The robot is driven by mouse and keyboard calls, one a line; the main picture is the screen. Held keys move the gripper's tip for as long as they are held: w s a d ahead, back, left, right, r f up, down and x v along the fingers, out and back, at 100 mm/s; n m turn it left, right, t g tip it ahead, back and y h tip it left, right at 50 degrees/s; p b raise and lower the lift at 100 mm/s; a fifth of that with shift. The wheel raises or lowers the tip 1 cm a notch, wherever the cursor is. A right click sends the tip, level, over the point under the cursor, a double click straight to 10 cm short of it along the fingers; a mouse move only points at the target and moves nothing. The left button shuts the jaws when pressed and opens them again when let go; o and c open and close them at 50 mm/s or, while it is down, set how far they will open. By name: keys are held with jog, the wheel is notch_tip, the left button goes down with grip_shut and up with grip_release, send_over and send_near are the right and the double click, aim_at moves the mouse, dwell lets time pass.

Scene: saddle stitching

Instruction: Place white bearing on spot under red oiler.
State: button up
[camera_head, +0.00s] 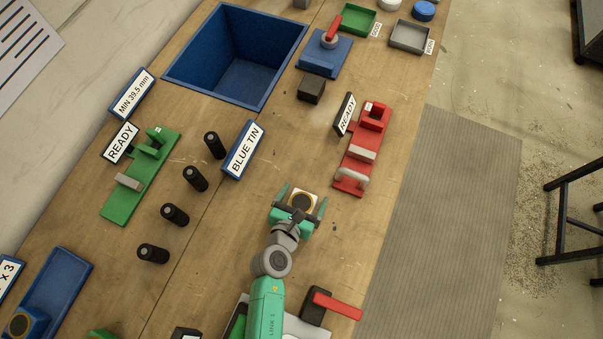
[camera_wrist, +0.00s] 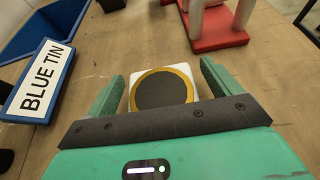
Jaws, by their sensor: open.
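The white bearing (camera_head: 304,199) is a white square block with a dark round face and a gold ring. In the wrist view the white bearing (camera_wrist: 163,88) sits between the two green fingers of my gripper (camera_wrist: 160,82). My gripper (camera_head: 302,195) is open around it, with a gap visible on the finger sides. The block appears to rest on the wooden table; its near edge is hidden by the gripper. A red fixture (camera_head: 362,150), probably the red oiler, stands up and to the right. Its base (camera_wrist: 222,40) shows at the top of the wrist view. The spot under it cannot be made out.
A blue bin (camera_head: 200,82) and BLUE TIN sign (camera_head: 242,150) lie up-left. Several black cylinders (camera_head: 195,179) stand left, beside a green fixture (camera_head: 135,185). A red-handled black device (camera_head: 315,308) is near the front. Bare table lies between the bearing and the red fixture.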

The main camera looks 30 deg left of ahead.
jog(key=shift+f, duration=0.1)
jog(key=shift+c, duration=0.4)
jog(key=shift+w, duration=0.1)
jog(key=c, duration=1.1)
jog(key=shift+r, duration=0.2)
jog(key=shift+c, duration=1.1)
